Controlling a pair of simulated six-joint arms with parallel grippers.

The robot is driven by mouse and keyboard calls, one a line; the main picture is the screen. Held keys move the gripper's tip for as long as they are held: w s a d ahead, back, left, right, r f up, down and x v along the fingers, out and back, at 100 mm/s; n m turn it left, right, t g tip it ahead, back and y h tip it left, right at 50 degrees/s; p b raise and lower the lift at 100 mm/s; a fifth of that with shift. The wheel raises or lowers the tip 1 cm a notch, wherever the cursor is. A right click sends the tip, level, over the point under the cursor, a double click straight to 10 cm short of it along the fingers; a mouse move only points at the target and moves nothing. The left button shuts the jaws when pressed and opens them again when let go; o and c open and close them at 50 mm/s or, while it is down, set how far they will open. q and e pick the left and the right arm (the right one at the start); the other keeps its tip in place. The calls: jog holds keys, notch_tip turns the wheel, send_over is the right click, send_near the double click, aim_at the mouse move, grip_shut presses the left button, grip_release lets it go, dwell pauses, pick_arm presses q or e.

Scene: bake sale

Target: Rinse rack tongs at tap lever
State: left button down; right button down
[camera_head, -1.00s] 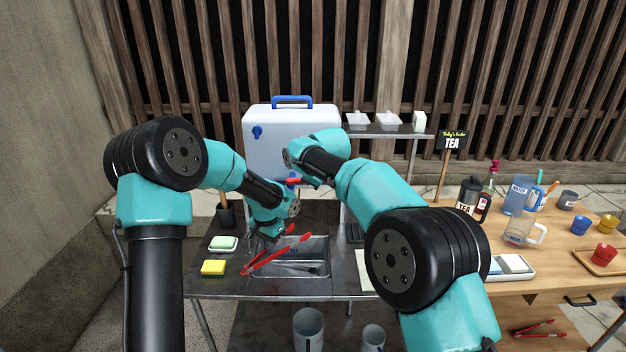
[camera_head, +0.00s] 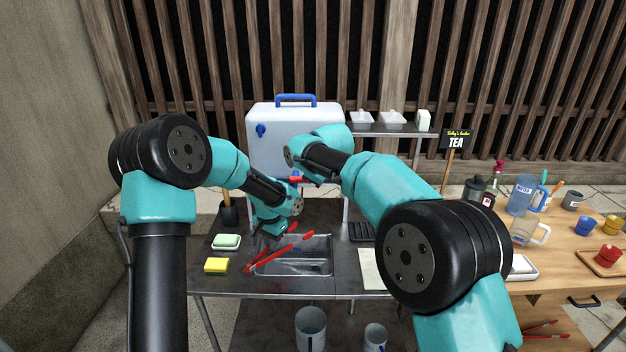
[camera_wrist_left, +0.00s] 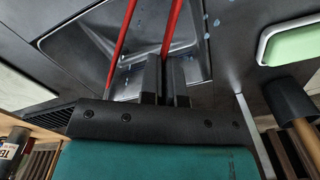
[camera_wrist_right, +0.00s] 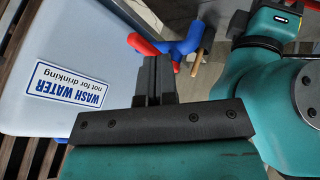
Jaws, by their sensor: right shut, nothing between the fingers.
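My left gripper (camera_wrist_left: 165,82) is shut on one red arm of the rack tongs (camera_wrist_left: 171,28). In the head view the red tongs (camera_head: 285,250) lie slantwise above the metal sink basin (camera_head: 310,270), their two arms spread apart. My left gripper (camera_head: 268,232) is at the basin's back left. The tap on the white wash-water tank (camera_wrist_right: 75,70) shows in the right wrist view, with a blue body (camera_wrist_right: 187,45) and a red lever (camera_wrist_right: 142,45). My right gripper (camera_wrist_right: 154,62) is shut and empty, close to the lever; whether it touches cannot be told.
A yellow sponge (camera_head: 216,265) and a green soap bar (camera_head: 226,241) sit left of the basin. Water drops (camera_wrist_left: 207,22) lie around its edge. Cups and a pitcher (camera_head: 522,192) stand on the wooden table at right. Buckets (camera_head: 311,325) stand below.

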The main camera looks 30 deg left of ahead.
jog(key=w+d+v, duration=0.1)
jog(key=v, duration=0.7)
jog(key=shift+r, duration=0.2)
pick_arm(q)
jog(key=shift+s+d, duration=0.7)
jog(key=shift+s, duration=0.45)
jog(key=shift+s+d, duration=0.65)
jog(key=shift+s, duration=0.45)
jog(key=shift+s+d, duration=0.7)
jog(key=shift+s, duration=0.45)
jog(key=s+d+r, duration=0.2)
jog(key=s+r, duration=0.2)
jog(key=shift+s+d, duration=0.15)
jog(key=shift+d, duration=0.15)
pick_arm(e)
jog(key=shift+d+f, duration=0.1)
dwell(0.8)
